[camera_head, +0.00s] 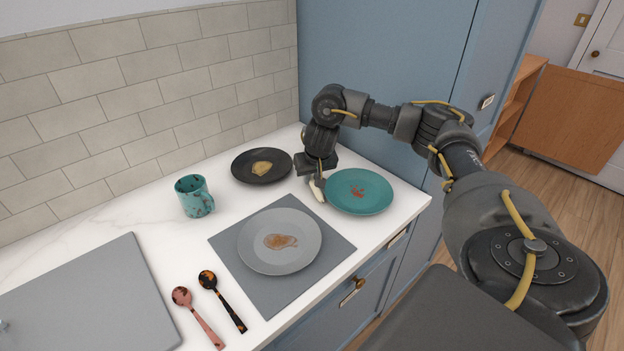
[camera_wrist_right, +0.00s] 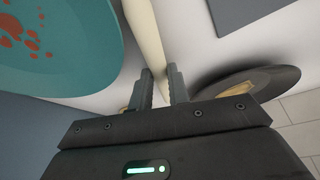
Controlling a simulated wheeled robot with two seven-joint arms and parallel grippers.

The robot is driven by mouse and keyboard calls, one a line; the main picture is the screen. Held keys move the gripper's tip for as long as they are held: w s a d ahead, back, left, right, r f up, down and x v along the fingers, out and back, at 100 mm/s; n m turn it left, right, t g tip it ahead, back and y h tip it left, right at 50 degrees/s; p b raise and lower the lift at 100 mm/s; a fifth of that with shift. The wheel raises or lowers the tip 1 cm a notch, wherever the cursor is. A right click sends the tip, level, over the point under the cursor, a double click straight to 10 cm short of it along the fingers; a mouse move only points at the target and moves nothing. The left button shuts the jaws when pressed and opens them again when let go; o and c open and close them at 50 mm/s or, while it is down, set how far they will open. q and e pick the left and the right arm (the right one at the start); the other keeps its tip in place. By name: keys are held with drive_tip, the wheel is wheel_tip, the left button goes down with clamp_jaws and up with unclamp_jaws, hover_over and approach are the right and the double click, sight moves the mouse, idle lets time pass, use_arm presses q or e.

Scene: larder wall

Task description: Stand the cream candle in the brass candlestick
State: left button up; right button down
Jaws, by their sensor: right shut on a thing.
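The cream candle (camera_wrist_right: 145,32) is a long pale stick between the two fingers of my right gripper (camera_wrist_right: 162,86) in the wrist view. The gripper is shut on it. In the head view, my right gripper (camera_head: 317,176) points down at the counter between the black plate and the teal plate, and a short part of the candle (camera_head: 318,192) shows below it. The candle's far end runs out of the wrist view. I cannot make out the brass candlestick in either view. A small gold edge shows beside a finger in the wrist view, too little to identify. My left gripper is not in view.
A teal plate (camera_head: 372,203) and a black plate (camera_head: 246,174) flank the right gripper closely. A grey plate (camera_head: 256,258) lies on a grey mat (camera_head: 315,280). A teal mug (camera_head: 187,206), two spoons (camera_head: 207,282) and a grey board (camera_head: 90,300) are further left.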

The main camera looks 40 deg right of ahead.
drive_tip(key=shift+f, duration=0.1)
drive_tip(key=shift+f, duration=0.1)
drive_tip(key=c, duration=1.3)
unclamp_jaws()
drive_tip(key=shift+c, duration=0.2)
drive_tip(key=p+v, duration=0.5)
drive_tip(key=v, duration=0.6)
drive_tip(key=shift+s+a+r+p, duration=0.1)
drive_tip(key=shift+s+r+p, duration=0.2)
drive_tip(key=shift+r, duration=0.3)
drive_tip(key=shift+c, duration=0.5)
